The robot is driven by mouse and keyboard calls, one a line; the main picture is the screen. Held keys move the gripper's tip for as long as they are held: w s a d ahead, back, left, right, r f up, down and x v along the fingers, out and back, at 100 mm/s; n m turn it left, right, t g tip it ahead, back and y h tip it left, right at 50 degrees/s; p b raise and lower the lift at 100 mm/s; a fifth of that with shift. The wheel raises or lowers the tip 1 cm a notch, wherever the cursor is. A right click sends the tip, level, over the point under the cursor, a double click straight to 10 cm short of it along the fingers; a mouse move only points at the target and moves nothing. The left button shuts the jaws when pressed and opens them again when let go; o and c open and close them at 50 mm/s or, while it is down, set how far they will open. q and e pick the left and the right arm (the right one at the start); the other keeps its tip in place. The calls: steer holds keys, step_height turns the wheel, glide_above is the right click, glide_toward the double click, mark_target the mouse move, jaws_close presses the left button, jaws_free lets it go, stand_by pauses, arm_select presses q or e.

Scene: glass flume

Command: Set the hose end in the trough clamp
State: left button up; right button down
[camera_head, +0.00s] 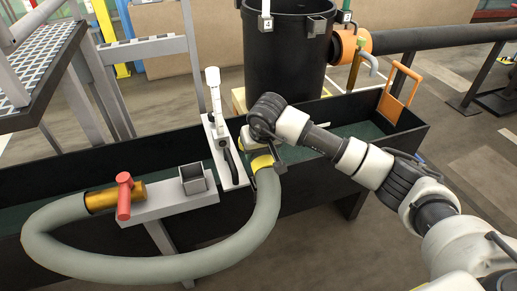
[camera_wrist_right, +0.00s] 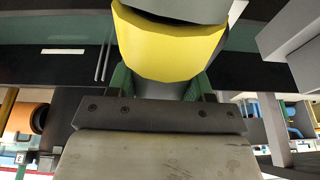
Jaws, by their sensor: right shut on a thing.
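The grey-green hose (camera_head: 150,265) loops from a brass fitting at left round to its yellow-banded end (camera_head: 262,163). My right gripper (camera_head: 264,150) is shut on this end, over the trough. In the right wrist view the yellow band (camera_wrist_right: 170,45) lies between the green finger pads of my right gripper (camera_wrist_right: 158,82). What looks like the trough clamp (camera_head: 219,135), a pale plate with an upright white lever, sits across the black trough (camera_head: 335,105) just left of the hose end. Whether the hose end touches it is unclear. My left gripper is out of view.
The brass fitting (camera_head: 101,200) has a red handle (camera_head: 124,196) and lies by a grey bracket with a square cup (camera_head: 192,179). A black barrel (camera_head: 285,50) stands behind the trough. An orange frame (camera_head: 398,90) stands at the trough's right end. Open floor lies at lower right.

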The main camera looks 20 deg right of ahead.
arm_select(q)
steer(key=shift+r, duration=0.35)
arm_select(e)
steer(key=c, duration=0.6)
jaws_free()
steer(key=shift+o, duration=1.1)
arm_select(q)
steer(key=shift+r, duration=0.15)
arm_select(e)
steer(key=shift+f, duration=0.1)
steer(key=shift+s, duration=0.1)
